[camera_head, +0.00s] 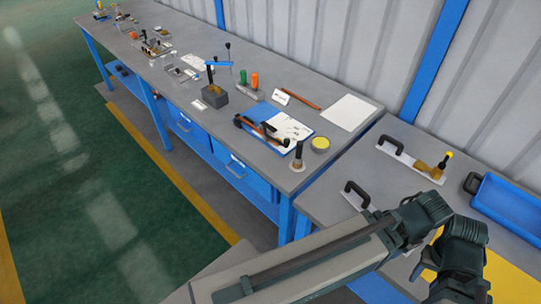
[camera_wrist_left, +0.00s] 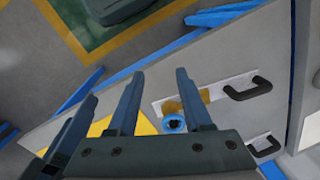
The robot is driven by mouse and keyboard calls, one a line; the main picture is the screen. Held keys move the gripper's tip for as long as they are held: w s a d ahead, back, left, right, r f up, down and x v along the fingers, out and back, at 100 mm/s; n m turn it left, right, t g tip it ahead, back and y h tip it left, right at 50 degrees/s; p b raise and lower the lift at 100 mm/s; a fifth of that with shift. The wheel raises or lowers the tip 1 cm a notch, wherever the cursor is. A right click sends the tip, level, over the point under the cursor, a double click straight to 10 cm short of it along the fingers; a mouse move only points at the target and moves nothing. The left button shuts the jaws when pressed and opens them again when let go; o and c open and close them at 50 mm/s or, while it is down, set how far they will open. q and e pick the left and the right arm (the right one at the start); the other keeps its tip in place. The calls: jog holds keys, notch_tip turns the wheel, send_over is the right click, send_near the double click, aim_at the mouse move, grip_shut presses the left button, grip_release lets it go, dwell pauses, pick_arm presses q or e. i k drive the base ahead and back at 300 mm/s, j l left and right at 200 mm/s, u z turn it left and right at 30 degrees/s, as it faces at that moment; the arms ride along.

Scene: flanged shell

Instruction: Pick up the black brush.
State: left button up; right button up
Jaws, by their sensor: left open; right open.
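A dark upright tool with a paler band (camera_head: 298,154), which looks like the black brush, stands at the near right corner of the long grey bench in the head view. I cannot make out its bristles. The brush is not clear in that view.
The near bench holds a black-handled float (camera_head: 391,146), a yellow-topped brown piece (camera_head: 437,168), a blue tray (camera_head: 513,203) and a yellow sheet (camera_head: 505,278). A yellow round tin (camera_head: 320,144) and a clipboard (camera_head: 289,128) lie near the upright tool. A corrugated wall stands behind.

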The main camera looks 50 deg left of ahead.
aim_at(298, 160)
jog(key=u, duration=1.4)
